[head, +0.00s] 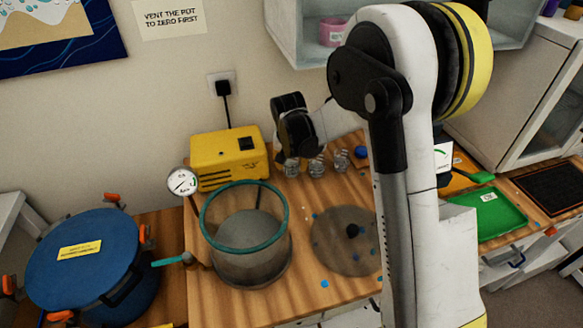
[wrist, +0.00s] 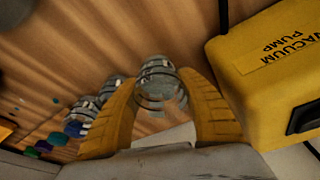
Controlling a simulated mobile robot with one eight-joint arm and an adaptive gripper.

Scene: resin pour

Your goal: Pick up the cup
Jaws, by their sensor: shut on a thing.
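A clear ribbed cup (wrist: 160,75) sits between the two yellow fingers of my gripper (wrist: 158,92) in the wrist view. The fingers are shut on it, one on each side. In the head view, several small clear cups (head: 317,168) stand in a row on the wooden bench, to the right of the yellow pump. My wrist hangs above the leftmost one, and the fingers cannot be made out there. I cannot tell whether the held cup touches the bench.
The yellow vacuum pump (head: 228,160) stands close to my gripper; it also shows in the wrist view (wrist: 265,75). A steel pot (head: 248,250) with a teal rim, a round grey lid (head: 342,240) and a blue pot (head: 85,265) stand nearer. A green tray (head: 490,212) is at right.

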